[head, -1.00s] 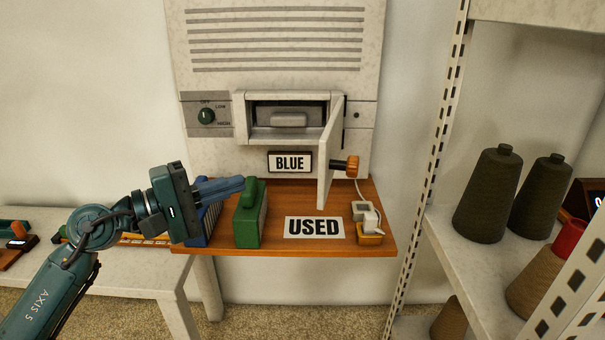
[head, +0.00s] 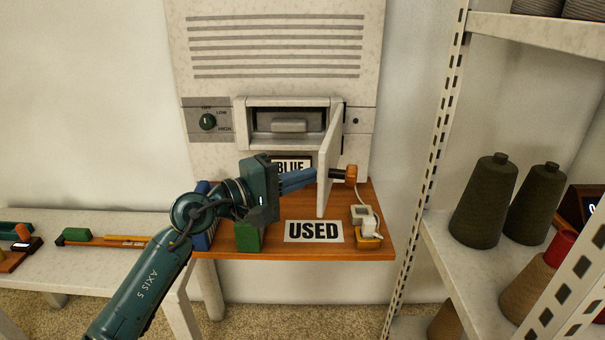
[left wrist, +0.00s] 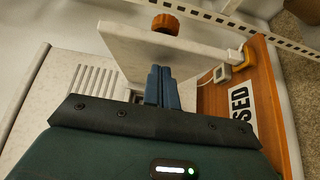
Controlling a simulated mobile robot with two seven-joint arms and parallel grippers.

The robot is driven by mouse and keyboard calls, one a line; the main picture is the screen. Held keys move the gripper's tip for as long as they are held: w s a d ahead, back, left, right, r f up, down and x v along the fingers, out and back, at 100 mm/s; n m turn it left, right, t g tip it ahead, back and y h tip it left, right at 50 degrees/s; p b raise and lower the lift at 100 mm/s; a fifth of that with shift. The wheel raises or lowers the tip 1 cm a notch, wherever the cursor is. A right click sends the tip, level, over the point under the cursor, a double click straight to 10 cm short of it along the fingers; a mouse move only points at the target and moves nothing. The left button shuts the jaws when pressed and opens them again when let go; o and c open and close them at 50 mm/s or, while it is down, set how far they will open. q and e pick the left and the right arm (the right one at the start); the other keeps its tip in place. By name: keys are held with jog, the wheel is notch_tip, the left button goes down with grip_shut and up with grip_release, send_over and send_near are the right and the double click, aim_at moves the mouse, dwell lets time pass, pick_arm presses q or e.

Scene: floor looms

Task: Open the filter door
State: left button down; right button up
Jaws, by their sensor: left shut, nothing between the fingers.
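The filter door (head: 329,160) is a pale panel hinged at the right of the recess and stands swung outward, roughly edge-on to the head view. It also shows in the left wrist view (left wrist: 185,50), just beyond the fingertips. An orange knob (head: 351,172) on a dark stem sticks out from the door's right face. Behind the door, the recess (head: 290,125) shows a grey handle. My left gripper (head: 312,174) is shut and empty, its blue fingers pointing at the door's left face, at or very near it; I cannot tell if they touch. My right gripper is not in view.
A wooden shelf (head: 270,244) below holds a green block (head: 248,238), a blue block (head: 202,238) partly hidden by my arm, a USED label (head: 314,231) and a small white-and-orange device (head: 366,222). A metal rack (head: 441,140) with dark cones stands at right.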

aim_at(354, 185)
pick_arm(q)
jog(key=shift+d, duration=0.1)
